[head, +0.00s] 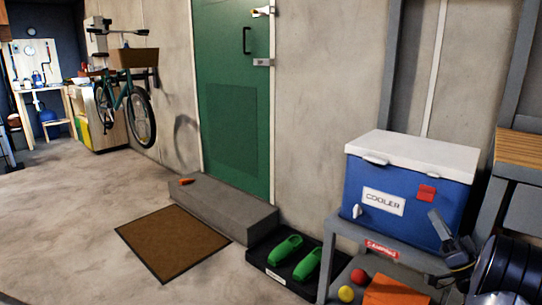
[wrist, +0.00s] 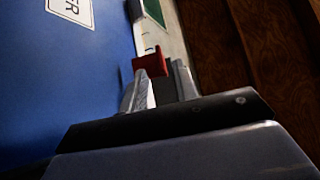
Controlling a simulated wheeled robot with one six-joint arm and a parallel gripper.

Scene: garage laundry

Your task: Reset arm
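My gripper (head: 450,228) is in front of the right part of the blue cooler (head: 360,190), just below its red latch (head: 426,193). Its two fingers look apart, with nothing seen held between them. In the wrist view the fingers (wrist: 160,82) point along the cooler's blue face (wrist: 70,80). The red latch (wrist: 148,62) shows just past the fingertips, partly covered by the nearer finger. I cannot tell whether a finger touches it. The cooler's white lid (head: 415,152) looks closed.
The cooler stands on a grey shelf unit (head: 335,226) with a red ball (head: 358,276), a yellow ball (head: 346,293) and an orange box (head: 395,291) below. Green clogs (head: 285,250) sit on a black tray. A brown mat (head: 172,243) lies by a step (head: 222,208). Floor at left is clear.

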